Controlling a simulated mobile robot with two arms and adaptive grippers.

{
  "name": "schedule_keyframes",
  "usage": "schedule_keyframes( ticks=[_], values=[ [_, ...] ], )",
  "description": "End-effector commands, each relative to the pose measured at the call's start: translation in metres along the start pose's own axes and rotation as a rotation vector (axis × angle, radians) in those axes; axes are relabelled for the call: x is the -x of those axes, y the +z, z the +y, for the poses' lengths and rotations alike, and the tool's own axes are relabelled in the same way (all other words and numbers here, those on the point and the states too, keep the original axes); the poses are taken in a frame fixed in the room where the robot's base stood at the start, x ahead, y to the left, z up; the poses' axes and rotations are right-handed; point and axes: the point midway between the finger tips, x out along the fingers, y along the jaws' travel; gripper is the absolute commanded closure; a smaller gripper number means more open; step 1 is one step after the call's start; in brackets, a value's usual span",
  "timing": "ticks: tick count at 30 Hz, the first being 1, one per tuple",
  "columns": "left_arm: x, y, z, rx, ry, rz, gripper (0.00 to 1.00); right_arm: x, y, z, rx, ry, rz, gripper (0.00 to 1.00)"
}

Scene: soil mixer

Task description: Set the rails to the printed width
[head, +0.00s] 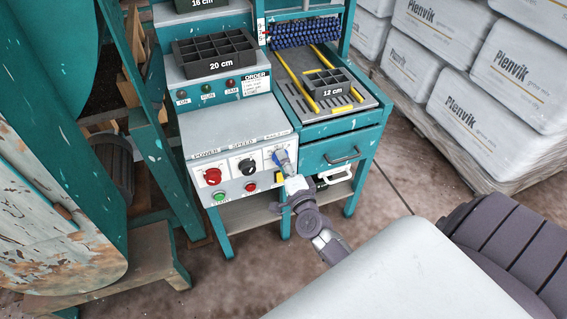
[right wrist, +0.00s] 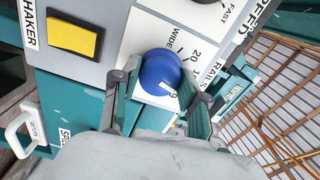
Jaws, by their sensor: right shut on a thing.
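My right gripper (head: 284,168) is at the front of the teal machine's control panel, shut on the blue rails knob (right wrist: 160,72). In the right wrist view its two fingers (right wrist: 160,90) stand on either side of the knob. The knob's white mark faces the lower right of that picture; the dial shows "WIDE" and "20", its other marks partly hidden. Two yellow rails (head: 294,76) run along the bed, with a black tray marked "12 cm" (head: 327,86) among them. The order card (head: 255,83) is too small to read. My left gripper is out of view.
The panel also holds a red power knob (head: 212,176), a black speed knob (head: 246,167) and buttons. A yellow shaker switch (right wrist: 74,35) is near the gripper. A "20 cm" tray (head: 213,49) sits on the upper shelf. White sacks (head: 470,108) are stacked at right.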

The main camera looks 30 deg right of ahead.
Motion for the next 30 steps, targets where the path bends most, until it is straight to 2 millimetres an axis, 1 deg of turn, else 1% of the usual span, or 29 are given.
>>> schedule_keyframes(
  ticks=[9,21,22,26,30],
  values=[
    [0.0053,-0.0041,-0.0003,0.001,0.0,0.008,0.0,-0.0003,-0.0007,-0.0004,-0.075,-0.001,0.002,0.91],
    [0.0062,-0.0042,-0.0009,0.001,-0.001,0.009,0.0,-0.0004,-0.0008,-0.0006,-0.081,-0.001,0.002,0.91],
    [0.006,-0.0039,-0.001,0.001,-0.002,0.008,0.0,-0.0004,-0.0008,-0.0006,-0.081,-0.001,0.002,0.54],
    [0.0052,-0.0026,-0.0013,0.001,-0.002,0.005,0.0,-0.0003,-0.0007,-0.0005,-0.08,-0.001,0.001,0.33],
    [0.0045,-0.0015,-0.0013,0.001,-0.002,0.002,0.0,-0.0002,-0.0005,-0.0004,-0.08,-0.001,0.001,0.32]
  ],
)
